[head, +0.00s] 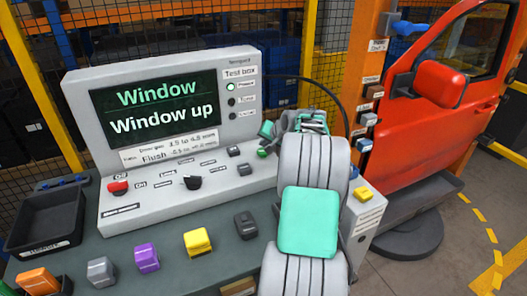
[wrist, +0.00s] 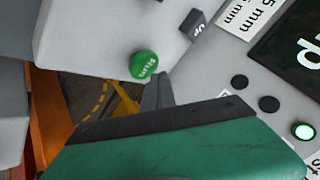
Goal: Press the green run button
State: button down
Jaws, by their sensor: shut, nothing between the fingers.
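The green button (head: 263,153) is a small round cap at the right end of the grey test box's sloping panel (head: 140,201). In the wrist view the green button (wrist: 144,65) shows whole, with a short word on it that I cannot read surely. My gripper (head: 267,129) is just above the button in the head view. In the wrist view my gripper (wrist: 161,76) is shut and empty, its grey fingertips ending close beside the button. They do not cover it; their height above the panel is unclear.
A red button (head: 118,187), a black knob (head: 192,182) and dark buttons (head: 244,169) share the panel. The screen (head: 155,106) reads "Window up". Coloured blocks stand in front, including a yellow one (head: 197,242). A red door (head: 440,90) is at the right.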

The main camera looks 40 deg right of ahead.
dwell(0.7)
jog(key=shift+f, duration=0.4)
jog(key=shift+f+b, duration=0.6)
dwell(0.6)
jog(key=shift+r, duration=0.1)
jog(key=shift+r+p, duration=0.6)
jog(key=shift+r, duration=0.3)
jog(key=shift+r+p, duration=1.6)
jog(key=shift+r, duration=0.9)
